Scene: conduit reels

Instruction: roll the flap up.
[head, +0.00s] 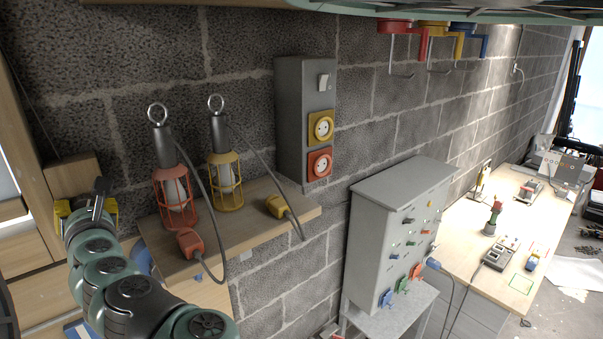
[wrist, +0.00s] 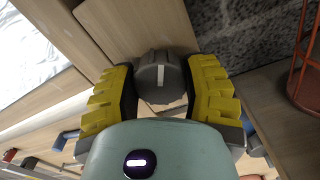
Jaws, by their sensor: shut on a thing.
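My gripper (head: 84,206) is at the left in the head view, in front of a light wooden box (head: 72,174) by the wall. In the wrist view its two yellow ridged fingers are closed on both sides of a round grey knob (wrist: 158,84). The knob has a white mark line that stands about upright in that view. The knob is in front of a wooden panel (wrist: 128,30). In the head view the knob is hidden behind my gripper. I cannot tell which part is the flap.
A wooden shelf (head: 255,223) right of my gripper bears a red caged lamp (head: 173,190) and a yellow caged lamp (head: 226,183) with cables and plugs. A grey socket box (head: 300,120) is on the block wall. A grey cabinet (head: 385,220) and workbench stand farther right.

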